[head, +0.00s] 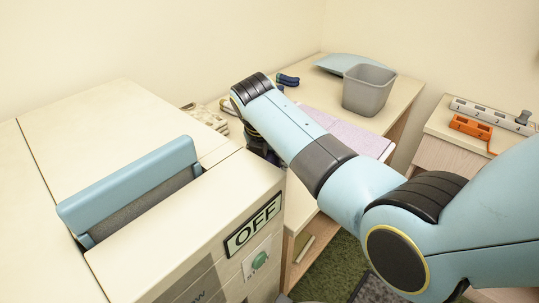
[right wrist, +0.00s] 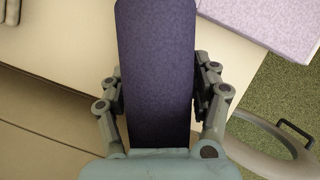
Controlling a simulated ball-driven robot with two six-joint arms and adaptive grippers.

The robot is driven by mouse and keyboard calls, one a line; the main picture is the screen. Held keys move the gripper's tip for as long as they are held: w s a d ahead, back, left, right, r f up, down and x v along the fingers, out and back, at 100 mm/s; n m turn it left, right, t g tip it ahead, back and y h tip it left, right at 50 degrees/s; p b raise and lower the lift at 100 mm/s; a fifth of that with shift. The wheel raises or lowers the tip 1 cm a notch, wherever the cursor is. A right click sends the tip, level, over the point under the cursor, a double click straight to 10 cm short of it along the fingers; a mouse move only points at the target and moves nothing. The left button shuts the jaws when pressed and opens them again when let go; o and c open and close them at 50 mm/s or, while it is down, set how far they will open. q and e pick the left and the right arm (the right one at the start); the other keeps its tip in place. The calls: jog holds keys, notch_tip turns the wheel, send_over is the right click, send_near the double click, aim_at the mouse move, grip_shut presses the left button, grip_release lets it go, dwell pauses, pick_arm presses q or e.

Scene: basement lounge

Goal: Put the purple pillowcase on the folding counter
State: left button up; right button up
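The purple pillowcase (right wrist: 157,70) is a dark purple, flat folded strip in the right wrist view. It lies between the two fingers of my right gripper (right wrist: 160,95), which press in on its sides. In the head view my right gripper (head: 262,150) is mostly hidden behind its own arm, at the near left side of the folding counter (head: 318,90). The counter is a pale wooden top against the back wall. My left gripper is out of view.
A lilac folded cloth (head: 350,134), a grey bin (head: 369,92) and a light blue folded item (head: 345,62) lie or stand on the counter. A cream machine (head: 75,125) with a blue handle and an OFF sign is at left. A side table (head: 440,125) holds power strips.

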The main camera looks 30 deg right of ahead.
jog(key=shift+r, duration=0.2)
jog(key=p+v, duration=0.6)
jog(key=p, duration=0.2)
jog(key=shift+r, duration=0.35)
jog(key=v, duration=0.4)
jog(key=shift+a+f, duration=0.15)
jog(key=shift+a, duration=0.05)
jog(key=shift+s+a+r, duration=0.1)
jog(key=shift+s+r, duration=0.1)
jog(key=shift+r, duration=0.4)
